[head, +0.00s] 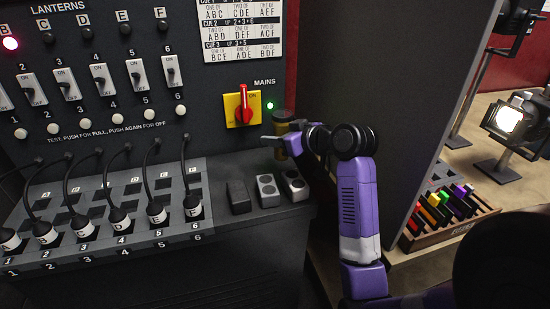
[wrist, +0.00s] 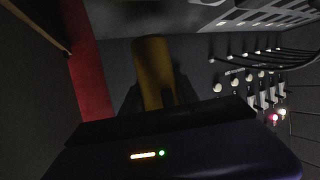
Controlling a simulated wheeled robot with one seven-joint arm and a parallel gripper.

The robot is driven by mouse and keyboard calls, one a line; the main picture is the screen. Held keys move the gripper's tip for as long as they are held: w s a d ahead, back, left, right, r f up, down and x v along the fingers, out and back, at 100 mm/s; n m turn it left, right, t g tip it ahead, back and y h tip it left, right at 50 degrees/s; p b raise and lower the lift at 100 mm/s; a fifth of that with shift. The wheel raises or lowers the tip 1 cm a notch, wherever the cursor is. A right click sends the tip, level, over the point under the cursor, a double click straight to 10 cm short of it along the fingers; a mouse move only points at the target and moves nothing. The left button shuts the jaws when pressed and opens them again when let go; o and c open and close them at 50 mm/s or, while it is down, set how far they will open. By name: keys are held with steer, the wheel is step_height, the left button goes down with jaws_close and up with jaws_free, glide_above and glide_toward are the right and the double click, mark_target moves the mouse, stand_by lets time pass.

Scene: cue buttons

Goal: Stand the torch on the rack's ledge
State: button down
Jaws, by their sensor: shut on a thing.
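The torch (head: 294,146) is a dull yellow-brown cylinder, seen in the head view at the rack's right side, roughly upright. My gripper (head: 286,136) is shut on it, and its fingers hide part of it. In the wrist view the torch (wrist: 152,68) stands out between the dark fingers of my gripper (wrist: 152,98). The rack's ledge (head: 262,218) is the dark shelf below the panel. The torch appears above the ledge's right end. Its lower end is not clear, so I cannot tell whether it touches anything.
A patch bay (head: 120,200) with cables fills the left. A dark partition (head: 400,90) rises at right.

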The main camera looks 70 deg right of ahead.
steer(key=shift+f, duration=3.2)
steer(key=c, duration=0.9)
jaws_free()
steer(key=shift+f, duration=0.15)
steer(key=shift+s+r, duration=0.15)
steer(key=shift+r, duration=0.05)
steer(key=v, duration=1.1)
steer(key=shift+s+a+r+b, duration=0.1)
steer(key=shift+s+a+b, duration=0.15)
steer(key=shift+s+b, duration=0.1)
